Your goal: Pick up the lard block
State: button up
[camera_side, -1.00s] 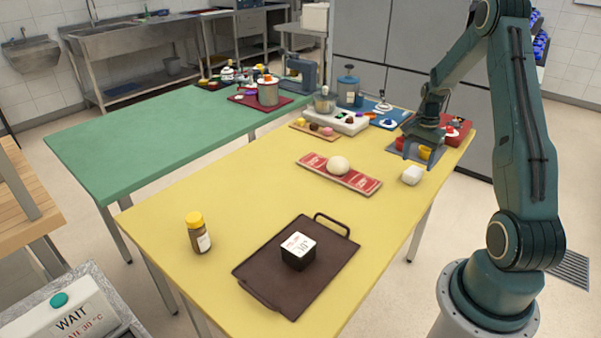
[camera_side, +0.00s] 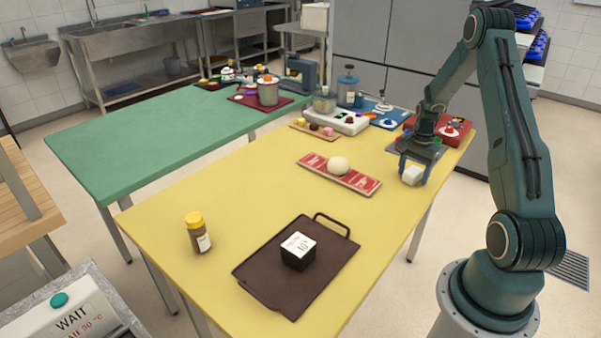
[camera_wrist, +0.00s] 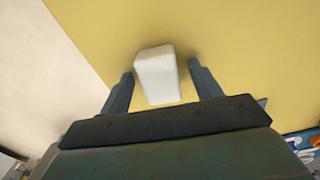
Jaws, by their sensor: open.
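The lard block (camera_side: 412,175) is a small white block with rounded edges, lying on the yellow table near its right edge. My gripper (camera_side: 414,178) is open around it in the side view, one finger at each side. In the wrist view, the lard block (camera_wrist: 157,75) sits between and slightly ahead of the fingertips of my gripper (camera_wrist: 161,75). A gap of yellow table shows between the block and the right finger. The left finger is closer to it, and I cannot tell whether it touches.
A red patterned board (camera_side: 356,181) with a dough ball (camera_side: 338,165) lies left of the block. A dark tray (camera_side: 262,284) holds a black box with a white top (camera_side: 298,246). A yellow-capped jar (camera_side: 198,233) stands at left. Several items crowd the table's far end.

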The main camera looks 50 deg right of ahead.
aim_at(414, 170)
jog(key=c, duration=1.1)
jog(key=shift+r, duration=0.1)
notch_tip(414, 170, up, 20)
dwell(0.7)
